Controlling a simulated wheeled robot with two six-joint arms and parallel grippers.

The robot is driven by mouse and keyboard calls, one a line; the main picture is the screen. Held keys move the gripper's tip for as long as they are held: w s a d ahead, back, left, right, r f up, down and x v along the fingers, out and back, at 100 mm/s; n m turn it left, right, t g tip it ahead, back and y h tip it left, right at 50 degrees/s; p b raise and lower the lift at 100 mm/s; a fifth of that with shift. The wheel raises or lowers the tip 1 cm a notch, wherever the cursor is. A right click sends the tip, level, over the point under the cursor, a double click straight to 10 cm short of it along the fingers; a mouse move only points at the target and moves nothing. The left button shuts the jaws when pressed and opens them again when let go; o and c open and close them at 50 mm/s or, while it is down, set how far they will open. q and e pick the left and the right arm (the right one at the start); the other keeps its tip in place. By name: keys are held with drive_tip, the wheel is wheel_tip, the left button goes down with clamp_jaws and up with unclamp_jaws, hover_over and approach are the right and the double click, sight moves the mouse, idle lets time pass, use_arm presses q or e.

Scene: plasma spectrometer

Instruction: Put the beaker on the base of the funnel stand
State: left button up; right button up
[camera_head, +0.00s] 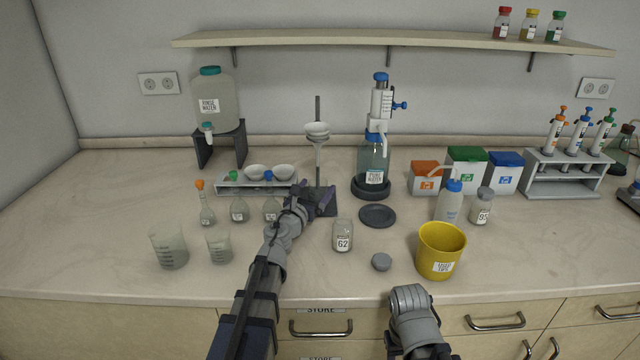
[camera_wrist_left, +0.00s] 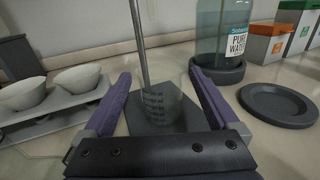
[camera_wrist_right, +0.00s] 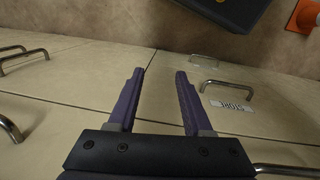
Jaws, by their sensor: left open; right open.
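The funnel stand has a thin rod (camera_head: 318,105), a white funnel (camera_head: 317,130) and a dark flat base (camera_head: 327,203). In the left wrist view, a clear graduated beaker (camera_wrist_left: 157,104) appears upright on the dark base (camera_wrist_left: 180,117), close to the rod (camera_wrist_left: 140,45). My left gripper (camera_wrist_left: 155,85) is open, with one purple finger on each side of the beaker; I cannot tell whether they touch it. In the head view my left gripper (camera_head: 312,197) covers part of the base and hides this beaker. My right gripper (camera_wrist_right: 158,72) is open and empty, facing the cabinet fronts.
Two other clear beakers (camera_head: 168,250) (camera_head: 219,246) stand at the front left. A rack with white bowls (camera_head: 256,185) is left of the stand. A jar labelled 62 (camera_head: 342,236), a dark round plate (camera_head: 377,215) and a yellow bin (camera_head: 441,250) stand to the right.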

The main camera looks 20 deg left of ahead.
use_arm(q)
drive_tip(key=s, duration=0.5)
drive_tip(key=s+a, duration=0.1)
drive_tip(key=s, duration=0.2)
drive_tip(key=shift+w, duration=0.1)
